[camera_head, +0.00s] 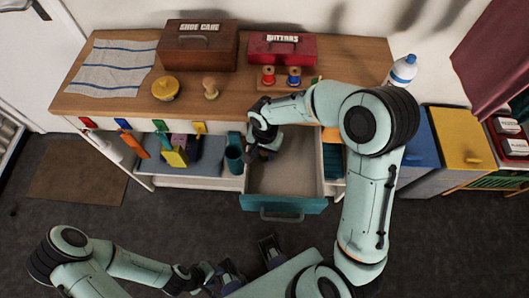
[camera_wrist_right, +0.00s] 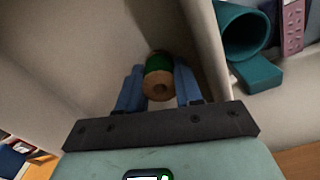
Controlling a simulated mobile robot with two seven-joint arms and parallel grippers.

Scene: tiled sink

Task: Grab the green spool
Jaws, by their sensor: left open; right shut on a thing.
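The green spool (camera_wrist_right: 158,64), with pale wooden ends, sits between the blue fingers of my right gripper (camera_wrist_right: 159,88) in the right wrist view. The right gripper is shut on it, with a finger on each side. In the head view my right gripper (camera_head: 260,152) reaches into the back left of the open teal-fronted drawer (camera_head: 289,178); the spool is hidden there. My left gripper (camera_head: 240,268) is open and empty, low in front of the drawer and away from the counter.
The wooden counter (camera_head: 130,103) above holds a shoe care box (camera_head: 198,45), a red box (camera_head: 282,50), red and blue spools (camera_head: 281,77) and a bottle (camera_head: 402,70). The drawer's front is clear.

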